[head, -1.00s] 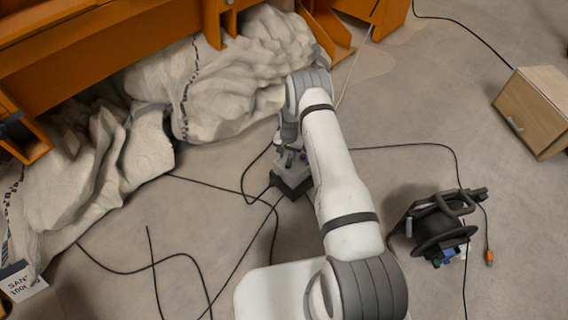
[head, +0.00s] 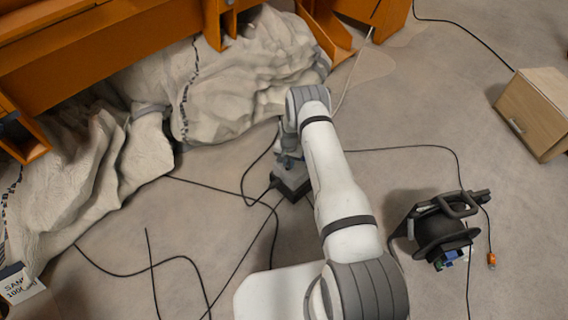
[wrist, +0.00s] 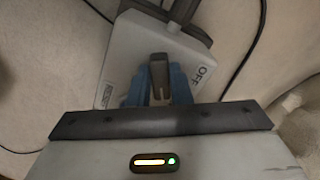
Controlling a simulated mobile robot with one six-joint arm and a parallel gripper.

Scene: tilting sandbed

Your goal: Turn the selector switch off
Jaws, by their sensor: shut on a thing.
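The selector switch (wrist: 158,72) is a dark upright knob on a light grey control box (wrist: 128,55). The box is marked OFF at its right and RESET at its lower left in the wrist view. My gripper (wrist: 159,88) has blue fingers, one on each side of the knob, and is shut on it. The knob stands about upright in the picture, and OFF lies to its right. In the head view the box (head: 293,183) sits on the floor under my wrist (head: 288,145), which hides most of its top.
Black cables (head: 240,193) run over the floor around the box. Crumpled pale sacks (head: 215,85) lie left and behind, against an orange frame (head: 120,60). A cable reel (head: 440,228) stands at the right, and a wooden cabinet (head: 535,110) farther right.

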